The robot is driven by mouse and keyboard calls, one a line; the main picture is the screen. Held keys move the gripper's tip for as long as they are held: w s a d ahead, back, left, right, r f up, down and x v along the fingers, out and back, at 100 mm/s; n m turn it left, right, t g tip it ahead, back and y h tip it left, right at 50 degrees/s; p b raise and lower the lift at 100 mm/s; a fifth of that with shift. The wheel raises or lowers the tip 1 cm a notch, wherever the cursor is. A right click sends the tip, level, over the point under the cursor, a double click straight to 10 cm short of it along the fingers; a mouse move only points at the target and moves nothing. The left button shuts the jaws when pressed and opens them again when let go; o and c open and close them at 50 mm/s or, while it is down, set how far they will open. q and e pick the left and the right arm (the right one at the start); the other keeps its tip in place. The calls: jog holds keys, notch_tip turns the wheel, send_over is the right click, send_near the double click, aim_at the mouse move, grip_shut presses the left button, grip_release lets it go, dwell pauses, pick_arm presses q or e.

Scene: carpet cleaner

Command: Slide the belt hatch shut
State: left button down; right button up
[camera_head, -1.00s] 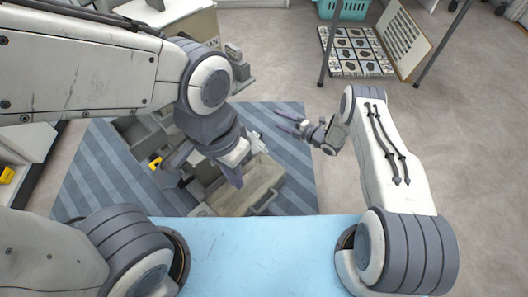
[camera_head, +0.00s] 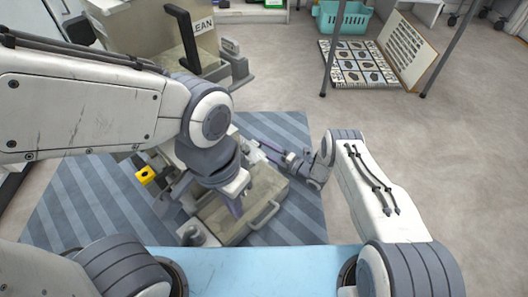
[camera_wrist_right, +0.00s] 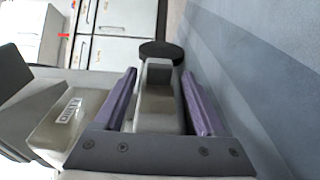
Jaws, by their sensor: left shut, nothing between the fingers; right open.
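The carpet cleaner (camera_head: 225,225) lies on the striped mat, a beige-grey machine with a looped handle (camera_head: 266,215) at its near right. My right gripper (camera_head: 264,152) is open at the machine's right far side. In the right wrist view, the purple fingers stand on either side of a grey upright part (camera_wrist_right: 158,90) with a dark round end; contact is unclear. A beige block with a small label (camera_wrist_right: 68,112) is left of them. I cannot tell which part is the belt hatch.
A beige unit lettered "CLEAN" (camera_head: 135,35) stands behind the mat. A teal basket (camera_head: 342,18) and a tray of dark samples (camera_head: 357,63) are at the back right. The striped mat (camera_head: 75,205) has bare room at left; the floor at right is clear.

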jog(key=shift+w+a, duration=0.3)
jog(key=shift+a, duration=0.15)
jog(key=shift+c, duration=0.3)
grip_shut()
dwell(0.9)
